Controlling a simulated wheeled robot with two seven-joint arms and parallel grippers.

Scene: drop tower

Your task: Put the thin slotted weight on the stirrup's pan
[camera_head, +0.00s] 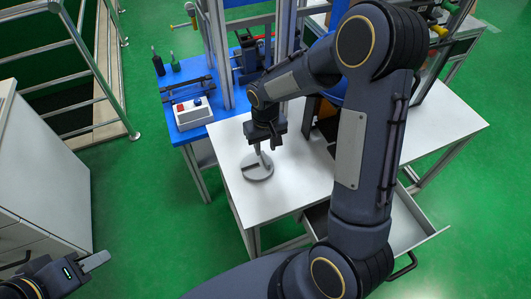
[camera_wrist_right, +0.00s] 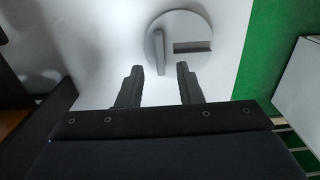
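A flat grey disc with a straight slot, which looks like the slotted weight (camera_head: 257,172), lies on the white table. In the right wrist view the weight (camera_wrist_right: 178,25) is just ahead of the fingertips, with an upright tab (camera_wrist_right: 158,55) on it left of the slot. My right gripper (camera_head: 266,140) is above the weight, pointing down. In the right wrist view its fingers (camera_wrist_right: 158,72) are apart, with the tab lined up near the gap and nothing clearly held. My left gripper (camera_head: 92,263) is at the lower left, far from the table. I cannot pick out the stirrup or its pan.
A blue table (camera_head: 222,98) behind carries a control box (camera_head: 193,112), small bottles (camera_head: 158,62) and metal uprights (camera_head: 216,50). An open drawer (camera_head: 405,230) sticks out under the white table (camera_head: 300,185). A white cabinet (camera_head: 40,190) stands left. My right arm hides part of the tabletop.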

